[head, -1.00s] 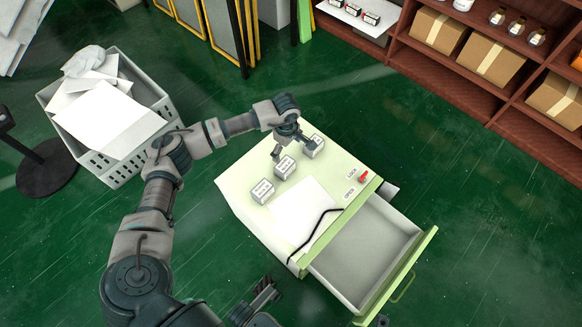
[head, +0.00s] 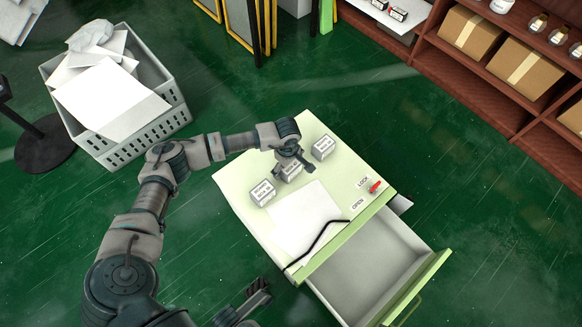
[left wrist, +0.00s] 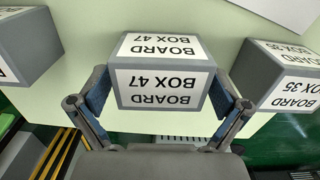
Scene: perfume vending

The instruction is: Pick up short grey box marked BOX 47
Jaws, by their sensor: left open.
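The short grey box marked BOX 47 (left wrist: 160,86) stands on the pale green cabinet top, its white labels upside down in the left wrist view. In the head view this box (head: 290,173) is the middle one of three, partly hidden by my left gripper (head: 292,163). In the left wrist view my left gripper (left wrist: 160,92) is open, with one finger on each side of the box. I cannot tell whether the fingers touch it. Part of my right gripper (head: 248,303) shows at the bottom of the head view; its opening is unclear.
The cabinet top (head: 232,178) also bears a white sheet (head: 303,218), a black cable and a red lever (head: 375,187). Its drawer (head: 372,268) is open.

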